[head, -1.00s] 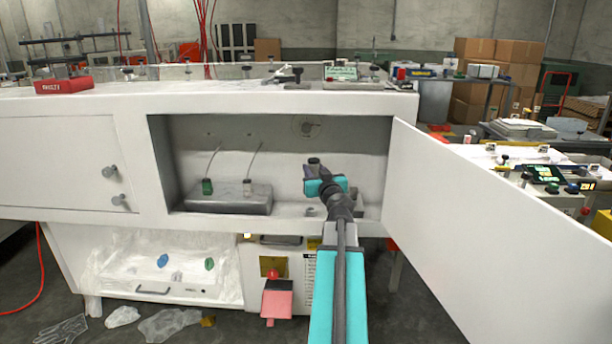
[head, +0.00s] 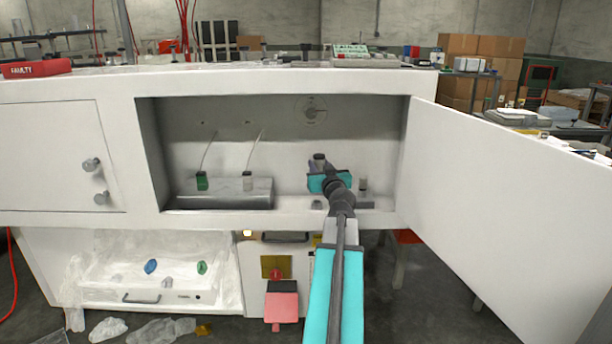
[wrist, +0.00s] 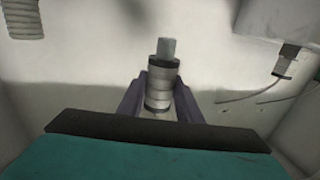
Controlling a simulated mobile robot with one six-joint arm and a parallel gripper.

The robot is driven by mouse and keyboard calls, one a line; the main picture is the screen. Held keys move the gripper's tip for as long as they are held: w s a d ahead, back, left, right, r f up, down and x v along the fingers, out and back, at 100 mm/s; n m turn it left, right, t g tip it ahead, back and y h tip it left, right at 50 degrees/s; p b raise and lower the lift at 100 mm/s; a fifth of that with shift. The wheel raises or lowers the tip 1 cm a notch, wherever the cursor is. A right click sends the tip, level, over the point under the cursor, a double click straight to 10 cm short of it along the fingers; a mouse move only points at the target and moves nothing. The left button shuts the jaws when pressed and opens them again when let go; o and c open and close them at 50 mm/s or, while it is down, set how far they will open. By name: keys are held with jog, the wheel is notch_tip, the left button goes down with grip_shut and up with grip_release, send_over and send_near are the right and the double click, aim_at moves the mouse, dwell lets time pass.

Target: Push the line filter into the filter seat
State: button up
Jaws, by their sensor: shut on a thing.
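My gripper (head: 318,168) is inside the open cabinet bay, in front of the back wall. In the wrist view my gripper (wrist: 160,92) has its two dark fingers on either side of the line filter (wrist: 160,84), a short pale cylinder with dark bands and a narrower grey end. The filter's dark top also shows in the head view (head: 319,157). I cannot tell for certain which part is the filter seat. A small grey fitting (head: 363,184) stands on a base right of my gripper, and a low round part (head: 317,205) lies on the bay floor below it.
A grey metal block (head: 225,194) with a green-capped and a pale connector on thin cables stands left in the bay. A round dial (head: 312,111) is on the back wall. The open white door (head: 500,190) bounds the right side. A ribbed part (wrist: 22,18) shows in the wrist view.

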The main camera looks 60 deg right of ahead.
jog(key=shift+w+d+f, duration=0.1)
jog(key=shift+w+f, duration=0.05)
jog(key=shift+f, duration=0.25)
jog(key=shift+w, duration=0.2)
jog(key=shift+a+b, duration=0.2)
jog(key=shift+b, duration=0.6)
jog(key=shift+f+b, duration=2.85)
jog(key=shift+b, duration=0.4)
jog(key=shift+s+d, duration=0.1)
jog(key=shift+b, duration=1.2)
jog(key=shift+f+b, duration=1.4)
jog(key=shift+b, duration=0.4)
